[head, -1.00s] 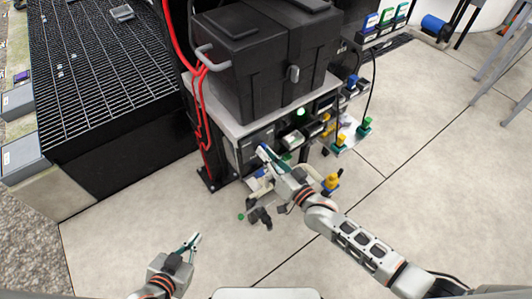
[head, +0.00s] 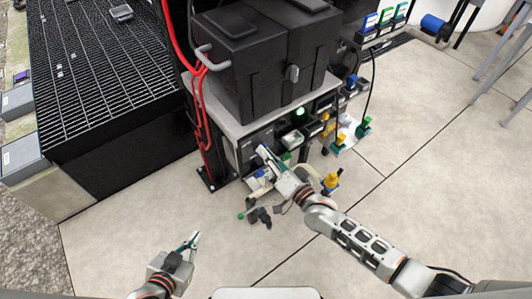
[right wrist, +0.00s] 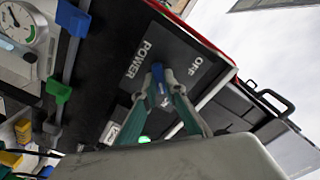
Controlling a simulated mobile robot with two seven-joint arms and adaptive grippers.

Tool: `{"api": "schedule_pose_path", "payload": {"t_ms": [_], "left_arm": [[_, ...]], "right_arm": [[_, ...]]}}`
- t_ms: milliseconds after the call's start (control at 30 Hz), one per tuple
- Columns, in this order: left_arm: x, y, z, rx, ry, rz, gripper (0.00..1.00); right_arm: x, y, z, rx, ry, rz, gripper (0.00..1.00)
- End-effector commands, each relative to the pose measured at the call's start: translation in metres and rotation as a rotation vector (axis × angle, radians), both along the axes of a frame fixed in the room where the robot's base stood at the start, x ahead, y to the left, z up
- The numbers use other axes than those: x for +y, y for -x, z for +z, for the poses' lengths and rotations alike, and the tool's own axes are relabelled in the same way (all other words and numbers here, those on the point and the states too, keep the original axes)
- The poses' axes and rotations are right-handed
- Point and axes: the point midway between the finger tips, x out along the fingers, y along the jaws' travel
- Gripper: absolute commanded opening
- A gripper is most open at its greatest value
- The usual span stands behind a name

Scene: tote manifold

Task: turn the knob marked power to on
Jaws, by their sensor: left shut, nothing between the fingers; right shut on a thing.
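In the right wrist view a dark panel (right wrist: 188,48) carries the words POWER and OFF. My right gripper (right wrist: 163,78) is shut on the power knob (right wrist: 163,92), whose small blue part shows between the teal fingers. The fingers hide most of the knob, so its exact pointing is unclear; no ON mark is visible. In the head view my right gripper (head: 265,154) is at the front of the cabinet below the grey top, hiding the knob. My left gripper (head: 193,241) is shut and empty, low over the floor at the left.
A green light (right wrist: 144,139) glows beside the fingers. A gauge (right wrist: 22,25), a green valve handle (right wrist: 58,91) and a blue one (right wrist: 73,18) are close at the left. Black boxes (head: 240,60) stand on the cabinet top; red hoses (head: 201,110) hang at its left.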

Motion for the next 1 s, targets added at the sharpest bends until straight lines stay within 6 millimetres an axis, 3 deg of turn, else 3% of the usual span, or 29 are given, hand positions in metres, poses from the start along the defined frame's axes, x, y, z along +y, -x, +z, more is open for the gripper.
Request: {"api": "schedule_pose_path", "payload": {"t_ms": [100, 133, 200, 633, 1000], "left_arm": [[0.0, 0.0, 0.0, 0.0, 0.0, 0.0, 0.0], [0.0, 0.0, 0.0, 0.0, 0.0, 0.0, 0.0], [0.0, 0.0, 0.0, 0.001, 0.0, 0.0, 0.0], [0.001, 0.0, -0.002, 0.002, -0.002, 0.001, 0.0], [0.001, 0.001, -0.002, 0.003, -0.001, 0.0, 0.0]], "right_arm": [[0.0, 0.0, -0.001, 0.003, -0.003, -0.001, 0.0], [0.0, 0.0, -0.001, 0.003, -0.002, 0.0, 0.15], [0.0, 0.0, -0.001, 0.002, -0.002, -0.001, 0.27], [-0.004, 0.006, -0.001, 0.002, 0.0, -0.001, 0.27], [-0.045, 0.062, -0.001, 0.003, 0.0, 0.0, 0.27]]}}
